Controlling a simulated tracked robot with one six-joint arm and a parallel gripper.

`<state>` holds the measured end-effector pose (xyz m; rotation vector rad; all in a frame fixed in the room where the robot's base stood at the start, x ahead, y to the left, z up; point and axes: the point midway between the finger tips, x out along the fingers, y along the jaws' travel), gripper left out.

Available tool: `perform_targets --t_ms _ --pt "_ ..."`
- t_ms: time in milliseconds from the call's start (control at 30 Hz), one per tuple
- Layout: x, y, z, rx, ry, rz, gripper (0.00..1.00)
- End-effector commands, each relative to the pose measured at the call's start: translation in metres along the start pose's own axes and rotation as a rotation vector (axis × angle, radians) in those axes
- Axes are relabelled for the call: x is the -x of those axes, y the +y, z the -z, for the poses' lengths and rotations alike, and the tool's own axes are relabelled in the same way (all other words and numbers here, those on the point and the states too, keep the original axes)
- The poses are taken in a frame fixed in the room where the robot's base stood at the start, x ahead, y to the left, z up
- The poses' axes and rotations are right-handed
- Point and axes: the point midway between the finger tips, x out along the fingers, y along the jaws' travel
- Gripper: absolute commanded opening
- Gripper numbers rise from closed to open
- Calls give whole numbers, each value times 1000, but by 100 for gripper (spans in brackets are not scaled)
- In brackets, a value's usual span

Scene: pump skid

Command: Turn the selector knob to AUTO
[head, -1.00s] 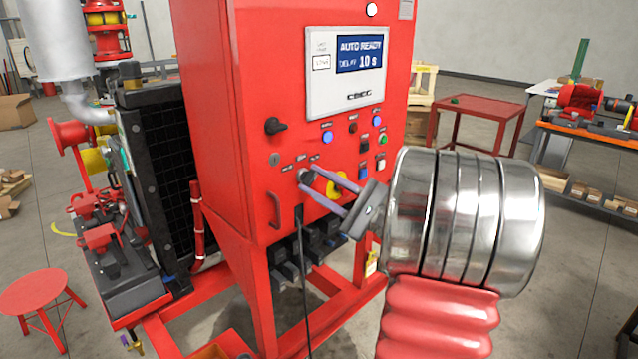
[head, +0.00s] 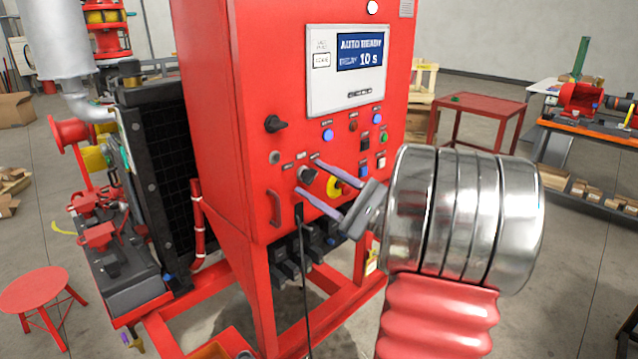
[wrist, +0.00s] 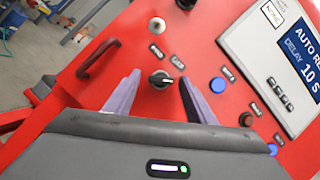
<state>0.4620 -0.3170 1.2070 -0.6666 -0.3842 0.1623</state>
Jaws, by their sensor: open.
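The selector knob (head: 306,176) is a small black rotary knob on the front of the red control cabinet. In the wrist view the knob (wrist: 160,79) shows a white mark pointing to the right. Small labels sit around it, too small to read. My gripper (head: 306,174) is open at the cabinet front, one purple-grey finger on each side of the knob. In the wrist view there is a gap between the knob and each finger of my gripper (wrist: 159,77). The display (head: 359,52) reads AUTO READY, DELAY 10 s.
A red handle (head: 274,209) is left of the knob, with a round lock (head: 274,157) above it. A second black knob (head: 275,124) is higher up. Blue buttons (head: 327,135) and a yellow-ringed emergency stop (head: 335,187) are close on the right. A black cable (head: 303,270) hangs below.

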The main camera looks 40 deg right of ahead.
Motion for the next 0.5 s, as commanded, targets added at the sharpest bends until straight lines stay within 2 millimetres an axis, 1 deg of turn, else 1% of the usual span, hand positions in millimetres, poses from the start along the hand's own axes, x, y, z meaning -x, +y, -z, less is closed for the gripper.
perform_targets --t_ms 167,267,367,500 --pt "1 -1 0 2 -1 1 50" --pt "6 -1 0 2 0 1 50" --pt "15 -1 0 1 1 1 50" --pt "34 -1 0 1 2 3 50"
